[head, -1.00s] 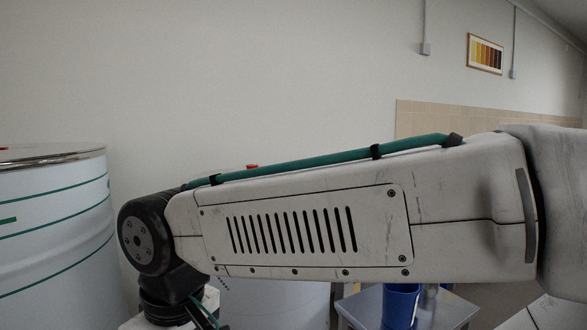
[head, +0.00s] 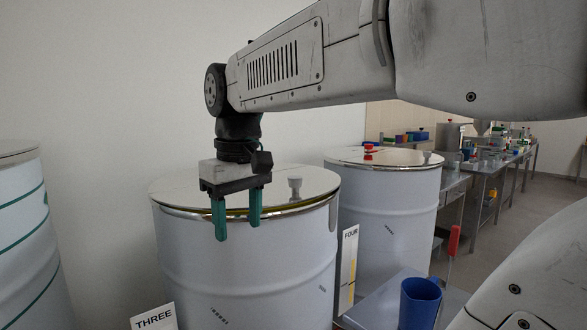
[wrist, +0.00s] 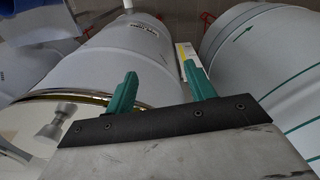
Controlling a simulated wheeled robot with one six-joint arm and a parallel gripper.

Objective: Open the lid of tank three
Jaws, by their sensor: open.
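The middle tank (head: 250,275), a white drum with the THREE sign (head: 153,318) at its lower left, has a shiny lid (head: 265,188) with a small grey knob (head: 295,187). A yellow line shows along the rim under the lid. In the wrist view the lid (wrist: 25,118) and the knob (wrist: 55,128) are at lower left. My gripper (head: 238,228) points down with its green fingers apart and empty, in front of the near rim in the head view. In the wrist view the fingers (wrist: 160,72) overlap the tank's side wall, away from the knob. I cannot tell whether they touch the rim.
A tank with green bands (head: 25,240) stands at left. Another tank (head: 400,205) with a red knob (head: 368,150) stands behind right, near the FOUR sign (head: 348,262). A blue cup (head: 420,302) stands on a small table (head: 375,305) at right. Benches line the back right.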

